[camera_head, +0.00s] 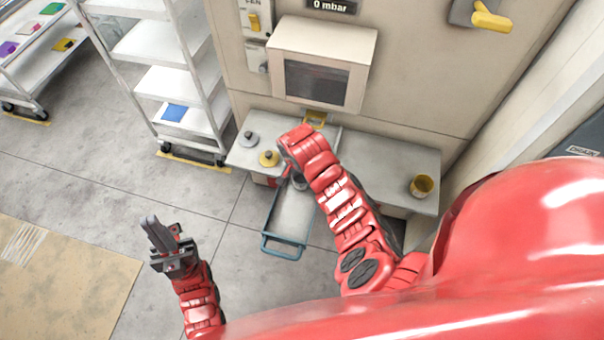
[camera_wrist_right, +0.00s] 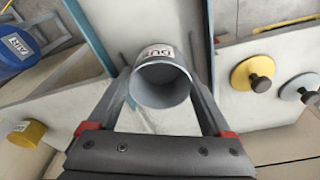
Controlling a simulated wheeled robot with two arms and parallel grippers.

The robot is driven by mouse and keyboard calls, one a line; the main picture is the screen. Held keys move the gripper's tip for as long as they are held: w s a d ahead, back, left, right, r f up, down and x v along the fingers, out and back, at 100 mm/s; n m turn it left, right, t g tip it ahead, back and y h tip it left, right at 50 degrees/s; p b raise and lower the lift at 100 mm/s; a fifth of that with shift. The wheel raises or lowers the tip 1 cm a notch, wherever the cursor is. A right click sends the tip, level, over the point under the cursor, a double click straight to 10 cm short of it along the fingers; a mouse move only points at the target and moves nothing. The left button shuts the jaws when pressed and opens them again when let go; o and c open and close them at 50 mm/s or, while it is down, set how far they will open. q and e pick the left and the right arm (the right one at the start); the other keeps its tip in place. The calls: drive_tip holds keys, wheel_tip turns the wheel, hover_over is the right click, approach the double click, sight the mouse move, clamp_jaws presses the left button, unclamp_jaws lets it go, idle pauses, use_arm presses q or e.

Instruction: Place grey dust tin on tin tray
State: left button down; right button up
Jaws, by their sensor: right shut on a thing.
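The grey dust tin (camera_wrist_right: 160,82), a round open-topped cup with a partly visible "DU…" label, is between the fingers of my right gripper (camera_wrist_right: 165,75) in the right wrist view. That gripper is shut on it. In the head view the tin (camera_head: 300,183) is partly hidden below the right gripper (camera_head: 292,170). The pale tin tray (camera_head: 287,222) with a blue rim and handle juts out from the bench. The tin is over its bench-side part; I cannot tell whether it touches. My left gripper (camera_head: 163,240) is away to the left with nothing visible in it; its finger gap is unclear.
A grey knobbed disc (camera_head: 248,138) and a yellow one (camera_head: 268,158) lie on the bench (camera_head: 385,165), left of the tray. A yellow tin (camera_head: 422,186) stands at the bench's right end. A white shelf rack (camera_head: 170,85) stands left. Floor around my left gripper is clear.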

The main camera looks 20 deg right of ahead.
drive_tip(key=shift+f, duration=0.25)
drive_tip(key=shift+f, duration=0.1)
drive_tip(key=o, duration=1.3)
drive_tip(key=shift+c, duration=0.2)
drive_tip(key=shift+r, duration=0.3)
drive_tip(key=r, duration=0.2)
drive_tip(key=r+b, duration=0.1)
drive_tip(key=r, duration=0.1)
drive_tip(key=r+b, duration=0.1)
drive_tip(key=shift+s+a+r, duration=0.2)
drive_tip(key=shift+a+r, duration=0.2)
drive_tip(key=r+p, duration=0.1)
drive_tip(key=r, duration=0.1)
drive_tip(key=r+p, duration=0.2)
drive_tip(key=r, duration=0.1)
drive_tip(key=shift+s+a+r, duration=0.3)
drive_tip(key=shift+r, duration=0.05)
